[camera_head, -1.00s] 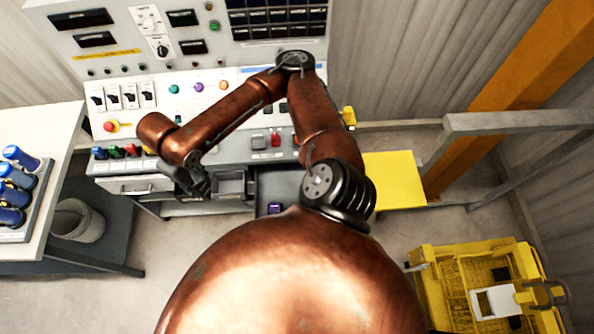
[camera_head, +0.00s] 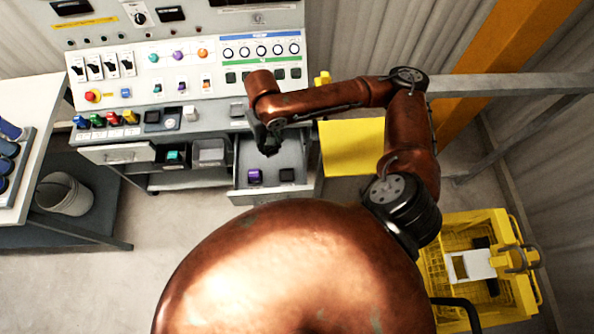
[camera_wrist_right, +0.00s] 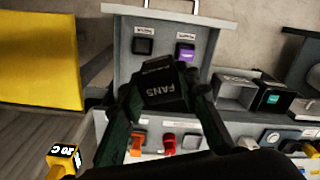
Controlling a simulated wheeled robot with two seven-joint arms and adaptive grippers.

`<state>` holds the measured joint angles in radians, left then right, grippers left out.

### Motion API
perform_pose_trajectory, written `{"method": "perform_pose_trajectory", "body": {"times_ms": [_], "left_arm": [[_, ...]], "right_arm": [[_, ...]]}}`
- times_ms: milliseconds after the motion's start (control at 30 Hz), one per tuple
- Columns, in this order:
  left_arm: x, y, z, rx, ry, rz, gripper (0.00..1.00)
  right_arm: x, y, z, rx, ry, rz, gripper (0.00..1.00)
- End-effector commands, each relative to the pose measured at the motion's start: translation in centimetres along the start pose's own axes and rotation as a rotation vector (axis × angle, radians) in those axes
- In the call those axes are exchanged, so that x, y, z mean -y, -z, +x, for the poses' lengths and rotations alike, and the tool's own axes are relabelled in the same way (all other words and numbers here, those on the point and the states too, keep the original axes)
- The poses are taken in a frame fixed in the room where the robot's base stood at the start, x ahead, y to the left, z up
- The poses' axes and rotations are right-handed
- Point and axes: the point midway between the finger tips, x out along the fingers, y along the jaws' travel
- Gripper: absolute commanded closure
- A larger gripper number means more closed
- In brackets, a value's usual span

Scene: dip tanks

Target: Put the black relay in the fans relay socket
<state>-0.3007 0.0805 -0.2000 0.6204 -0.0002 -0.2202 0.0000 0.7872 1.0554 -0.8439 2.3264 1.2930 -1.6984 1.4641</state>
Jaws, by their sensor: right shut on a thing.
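My right gripper (camera_head: 270,148) is over the back of the open drawer. In the right wrist view, its fingers (camera_wrist_right: 165,95) are shut on a dark block lettered FANS (camera_wrist_right: 163,88), held clear of the drawer. In the drawer, a black relay-like block (camera_head: 287,175) sits beside a purple block (camera_head: 254,176); the wrist view shows the black one (camera_wrist_right: 143,45) and the purple one (camera_wrist_right: 186,51) by small labels. I cannot make out the fans relay socket; my arm and gripper hide part of the console edge. My left gripper is not in view.
The open drawer (camera_head: 262,194) sticks out below the console (camera_head: 215,85). To its left are a grey bin (camera_head: 209,152) and a dark bin with a teal block (camera_head: 174,157). A yellow panel (camera_head: 350,147) stands to the right. Coloured blocks line the console's front edge.

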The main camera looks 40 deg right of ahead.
Motion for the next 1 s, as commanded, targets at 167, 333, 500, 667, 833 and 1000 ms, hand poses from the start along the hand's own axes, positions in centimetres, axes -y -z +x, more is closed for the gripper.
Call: {"method": "perform_pose_trajectory", "body": {"times_ms": [167, 333, 500, 667, 833, 1000], "left_arm": [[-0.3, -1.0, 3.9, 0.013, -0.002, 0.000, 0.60], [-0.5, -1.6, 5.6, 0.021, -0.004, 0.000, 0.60], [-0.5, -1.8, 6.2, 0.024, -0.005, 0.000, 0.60], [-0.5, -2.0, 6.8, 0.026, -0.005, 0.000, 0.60], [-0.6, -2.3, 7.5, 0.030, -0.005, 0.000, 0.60], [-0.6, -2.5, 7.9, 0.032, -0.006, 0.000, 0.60]], "right_arm": [[-2.5, 1.0, 10.5, 0.012, 0.001, 0.201, 0.96], [-4.7, 1.2, 16.6, 0.003, -0.014, 0.334, 0.96], [-5.7, 1.2, 19.2, -0.004, -0.021, 0.390, 0.96], [-5.9, 1.2, 21.3, -0.004, -0.024, 0.398, 0.96], [-6.0, 1.2, 23.9, -0.005, -0.024, 0.397, 0.96], [-6.0, 1.2, 25.5, -0.005, -0.024, 0.396, 0.96]]}}
